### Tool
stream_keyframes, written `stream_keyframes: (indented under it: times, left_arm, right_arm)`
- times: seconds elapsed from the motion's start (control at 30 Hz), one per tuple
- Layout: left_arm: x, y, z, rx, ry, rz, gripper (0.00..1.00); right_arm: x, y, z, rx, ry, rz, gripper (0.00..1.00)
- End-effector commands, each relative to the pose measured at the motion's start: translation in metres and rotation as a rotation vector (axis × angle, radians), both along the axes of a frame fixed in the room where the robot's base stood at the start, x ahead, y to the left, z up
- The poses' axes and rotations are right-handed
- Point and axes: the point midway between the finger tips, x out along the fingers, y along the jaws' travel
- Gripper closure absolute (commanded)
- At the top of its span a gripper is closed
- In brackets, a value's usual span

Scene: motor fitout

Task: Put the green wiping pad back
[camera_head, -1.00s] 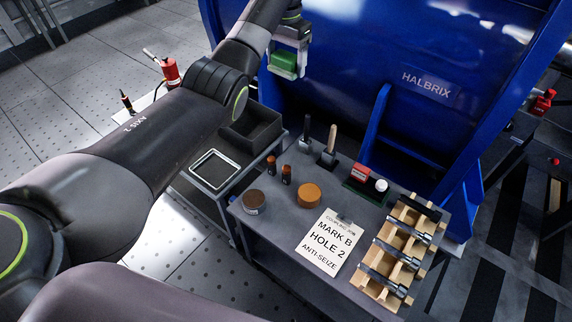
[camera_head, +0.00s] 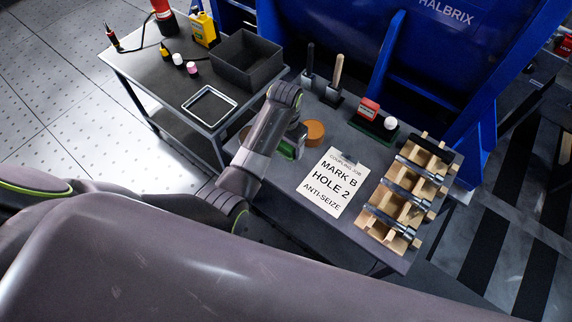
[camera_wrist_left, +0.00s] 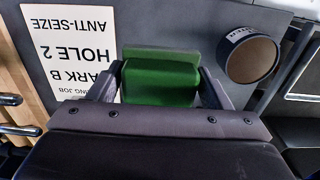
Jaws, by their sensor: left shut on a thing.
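My left gripper (camera_head: 292,146) is shut on the green wiping pad (camera_head: 286,150), low over the grey bench beside the paper card. In the left wrist view the pad (camera_wrist_left: 160,82) sits between the two fingers of the gripper (camera_wrist_left: 160,90). I cannot tell whether the pad touches the bench top. In the head view my arm hides part of the pad and the bench around it. My right gripper is not in view.
The card (camera_head: 334,182) lies right of the pad. An orange-brown disc (camera_head: 315,133) is close by; a round tin (camera_wrist_left: 250,55) shows in the wrist view. A wooden rack (camera_head: 405,195) holds bolts at right. A black bin (camera_head: 245,60) and metal tray (camera_head: 209,105) stand on the left table.

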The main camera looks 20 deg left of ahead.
Motion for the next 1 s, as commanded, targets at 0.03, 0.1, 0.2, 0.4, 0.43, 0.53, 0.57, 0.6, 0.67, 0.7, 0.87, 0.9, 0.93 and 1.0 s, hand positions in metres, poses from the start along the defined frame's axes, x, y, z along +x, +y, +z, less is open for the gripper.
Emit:
stream_keyframes:
  times: [0.03,0.1,0.2,0.4,0.43,0.53,0.57,0.6,0.67,0.7,0.87,0.9,0.93,1.0]
  left_arm:
    - [-0.002,0.000,-0.011,0.001,0.005,0.000,0.49]
    - [-0.001,0.000,-0.025,0.001,0.005,0.000,0.49]
    - [-0.001,0.000,-0.042,0.001,0.005,0.000,0.49]
    - [-0.001,0.000,-0.059,0.000,0.003,0.000,0.49]
    - [-0.001,0.000,-0.063,0.000,0.004,0.000,0.49]
    - [-0.001,0.000,-0.078,0.000,0.004,0.000,0.49]
    - [-0.001,0.000,-0.081,-0.001,0.004,0.000,0.49]
    - [-0.001,0.000,-0.085,-0.001,0.004,0.000,0.49]
    - [-0.001,0.000,-0.089,0.000,0.002,0.000,0.49]
    - [-0.001,0.000,-0.090,0.000,0.002,0.000,0.49]
    - [0.000,0.000,-0.090,-0.001,0.001,0.000,0.49]
    - [0.000,0.000,-0.090,-0.001,0.001,0.000,0.49]
    - [0.000,0.000,-0.090,-0.001,0.001,0.000,0.49]
    - [-0.001,0.000,-0.091,0.000,0.002,0.000,0.49]
  right_arm:
    - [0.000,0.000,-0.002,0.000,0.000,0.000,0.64]
    - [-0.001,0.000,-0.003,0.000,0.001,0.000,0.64]
    - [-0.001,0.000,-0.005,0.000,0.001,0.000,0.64]
    - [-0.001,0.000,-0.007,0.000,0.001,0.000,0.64]
    - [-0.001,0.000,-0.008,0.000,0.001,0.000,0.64]
    - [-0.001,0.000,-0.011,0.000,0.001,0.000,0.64]
    - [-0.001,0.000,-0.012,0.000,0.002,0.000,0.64]
    - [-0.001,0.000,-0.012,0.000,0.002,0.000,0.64]
    - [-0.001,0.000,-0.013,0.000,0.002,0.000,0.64]
    - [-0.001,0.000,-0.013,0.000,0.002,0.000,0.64]
    - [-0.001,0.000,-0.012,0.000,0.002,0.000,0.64]
    - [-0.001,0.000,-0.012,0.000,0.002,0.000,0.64]
    - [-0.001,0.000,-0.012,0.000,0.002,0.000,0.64]
    - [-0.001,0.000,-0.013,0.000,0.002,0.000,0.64]
